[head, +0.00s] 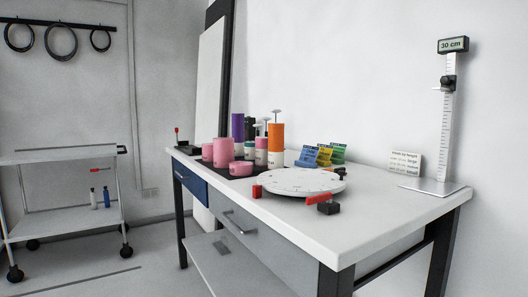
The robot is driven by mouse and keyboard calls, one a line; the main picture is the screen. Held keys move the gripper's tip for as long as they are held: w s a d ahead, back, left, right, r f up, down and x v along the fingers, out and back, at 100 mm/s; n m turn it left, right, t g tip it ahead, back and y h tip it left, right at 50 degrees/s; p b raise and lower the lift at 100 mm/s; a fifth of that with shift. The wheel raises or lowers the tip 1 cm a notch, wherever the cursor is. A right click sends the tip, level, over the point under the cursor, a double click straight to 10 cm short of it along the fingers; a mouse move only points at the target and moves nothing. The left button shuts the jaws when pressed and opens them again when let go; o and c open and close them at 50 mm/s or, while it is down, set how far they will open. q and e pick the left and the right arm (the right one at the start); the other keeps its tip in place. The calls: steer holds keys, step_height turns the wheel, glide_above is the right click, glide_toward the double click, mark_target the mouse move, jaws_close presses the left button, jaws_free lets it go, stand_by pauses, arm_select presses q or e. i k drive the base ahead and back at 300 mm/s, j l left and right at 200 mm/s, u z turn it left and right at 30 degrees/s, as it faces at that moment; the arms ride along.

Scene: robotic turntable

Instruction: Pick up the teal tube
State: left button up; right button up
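I cannot make out a teal tube in the head view. A cluster of cylinders stands at the back of the white table (385,212). It holds an orange cylinder (276,137), a purple cylinder (238,126), a dark cylinder (250,128) and several pink ones, one of them a tall pink cylinder (223,151). Some cylinders are partly hidden behind others. A round white turntable (300,182) with marks on its top sits on the table in front of the cluster. Neither of my grippers is in view.
Blue, yellow and green cards (324,154) stand behind the turntable. A red and black clamp (320,200) is at its front edge. A height gauge (447,125) reading 30 cm stands at the right. A trolley (65,155) is at the left, with open floor between.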

mark_target(249, 146)
steer(key=i+j, duration=0.3)
steer(key=j, duration=0.15)
steer(key=i+j+z, duration=0.1)
steer(key=i+j, duration=0.55)
steer(key=j, duration=0.25)
steer(key=i+j+z, duration=0.1)
steer(key=i+j, duration=0.2)
steer(key=j, duration=0.15)
